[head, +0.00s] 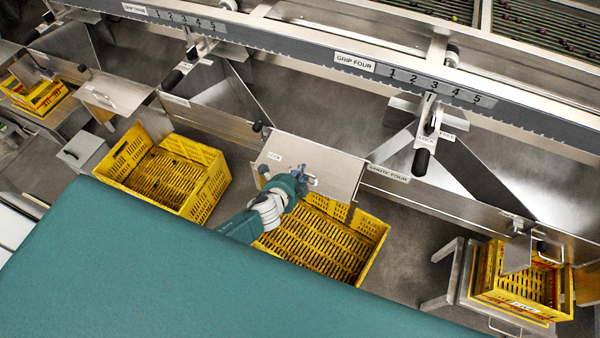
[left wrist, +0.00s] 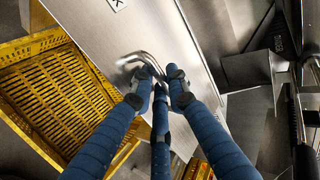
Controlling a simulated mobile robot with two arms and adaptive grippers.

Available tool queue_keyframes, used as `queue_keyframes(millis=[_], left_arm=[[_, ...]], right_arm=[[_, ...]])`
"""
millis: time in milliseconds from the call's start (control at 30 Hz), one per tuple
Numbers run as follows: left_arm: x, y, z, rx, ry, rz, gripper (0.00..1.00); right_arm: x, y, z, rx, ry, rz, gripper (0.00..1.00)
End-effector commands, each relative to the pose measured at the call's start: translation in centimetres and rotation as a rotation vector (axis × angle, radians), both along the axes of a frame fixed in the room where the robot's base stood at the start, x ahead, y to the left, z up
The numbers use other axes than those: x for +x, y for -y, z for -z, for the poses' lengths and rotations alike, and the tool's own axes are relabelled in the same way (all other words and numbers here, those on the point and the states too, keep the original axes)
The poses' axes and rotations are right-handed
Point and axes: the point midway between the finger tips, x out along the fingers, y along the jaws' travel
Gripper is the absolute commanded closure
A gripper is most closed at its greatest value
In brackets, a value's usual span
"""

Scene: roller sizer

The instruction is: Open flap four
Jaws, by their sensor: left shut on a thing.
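A grey metal flap (head: 328,158) with a lock label hangs at the end of a chute, beside the label reading "CHUTE FOUR" (head: 388,173). My left gripper (head: 304,180) reaches up to the flap's front face. In the left wrist view its blue fingers (left wrist: 158,84) are closed around the bent metal handle (left wrist: 138,59) of the flap (left wrist: 135,28). The gripper partly hides the handle in the head view. My right gripper is in neither view.
A yellow crate (head: 375,232) stands below the flap, partly behind my arm. Another yellow crate (head: 215,182) is to the left, and one (head: 482,272) sits on a metal stand at right. A black-knobbed lever (head: 421,162) stands above the chute. A teal surface (head: 150,270) fills the foreground.

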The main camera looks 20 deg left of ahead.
Motion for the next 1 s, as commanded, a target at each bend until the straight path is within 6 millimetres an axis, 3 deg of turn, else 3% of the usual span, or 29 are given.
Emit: queue_keyframes(millis=[33,200,233,300,667,1000], left_arm=[[0.7,0.1,-0.8,0.0,0.016,0.004,1.0],[0.7,0.1,-0.7,0.0,0.016,0.004,1.0],[0.7,0.0,-0.7,0.0,0.016,0.004,0.83],[0.7,0.0,-0.7,0.001,0.015,0.003,0.7],[0.1,-0.2,-0.5,0.003,0.008,0.0,0.7],[-4.2,-0.1,-3.1,0.0,0.006,0.005,0.7]], right_arm=[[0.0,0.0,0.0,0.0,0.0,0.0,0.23],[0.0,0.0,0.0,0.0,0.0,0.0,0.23],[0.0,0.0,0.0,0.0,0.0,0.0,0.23],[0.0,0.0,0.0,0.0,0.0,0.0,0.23],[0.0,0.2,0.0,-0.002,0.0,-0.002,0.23],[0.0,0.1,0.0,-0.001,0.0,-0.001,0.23]])
